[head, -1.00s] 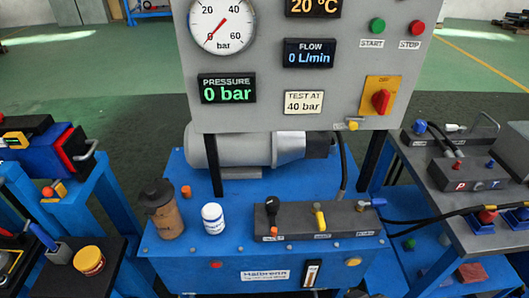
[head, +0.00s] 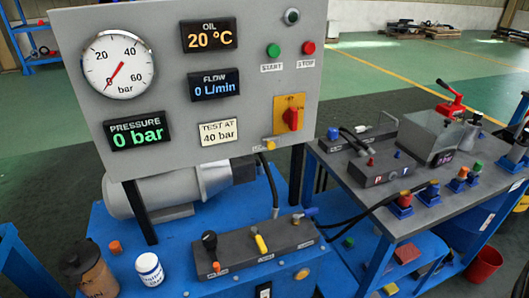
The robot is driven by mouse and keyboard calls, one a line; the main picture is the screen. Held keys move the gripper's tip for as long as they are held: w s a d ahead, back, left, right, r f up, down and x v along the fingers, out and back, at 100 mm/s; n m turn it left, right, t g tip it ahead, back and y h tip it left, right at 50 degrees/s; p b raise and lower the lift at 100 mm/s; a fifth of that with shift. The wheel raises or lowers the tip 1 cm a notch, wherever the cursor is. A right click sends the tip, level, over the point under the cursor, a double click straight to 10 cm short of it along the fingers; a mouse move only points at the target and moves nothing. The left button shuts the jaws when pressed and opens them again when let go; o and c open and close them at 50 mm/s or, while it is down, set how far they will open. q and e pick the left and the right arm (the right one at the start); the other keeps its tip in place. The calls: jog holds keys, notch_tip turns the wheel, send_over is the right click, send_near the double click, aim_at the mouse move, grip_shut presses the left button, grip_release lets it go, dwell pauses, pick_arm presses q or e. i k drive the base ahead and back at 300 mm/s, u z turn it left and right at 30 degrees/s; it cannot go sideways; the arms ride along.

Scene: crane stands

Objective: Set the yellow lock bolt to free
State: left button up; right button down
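A yellow handle (head: 261,244) stands tilted in the middle of the dark valve block (head: 240,252) on the blue bench. A small yellow knob (head: 270,143) sits at the lower edge of the grey panel, beside a small label. A flat yellow round cap (head: 301,273) is on the front of the blue bench. I cannot tell from the labels, which are too small to read, which of these is the lock bolt or how it is set. Neither of my grippers is in view.
The grey panel (head: 180,80) carries a gauge, displays and a red rotary switch (head: 292,118). A black-knobbed lever (head: 210,243) and a blue handle (head: 308,213) flank the yellow handle. A white jar (head: 149,269) and brown bottle (head: 92,275) stand left. A hose-laden side bench (head: 420,205) stands right.

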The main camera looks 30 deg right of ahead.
aim_at(270, 141)
jog(key=u, duration=1.7)
jog(key=k, duration=0.85)
jog(key=z, duration=1)
jog(key=i, duration=0.5)
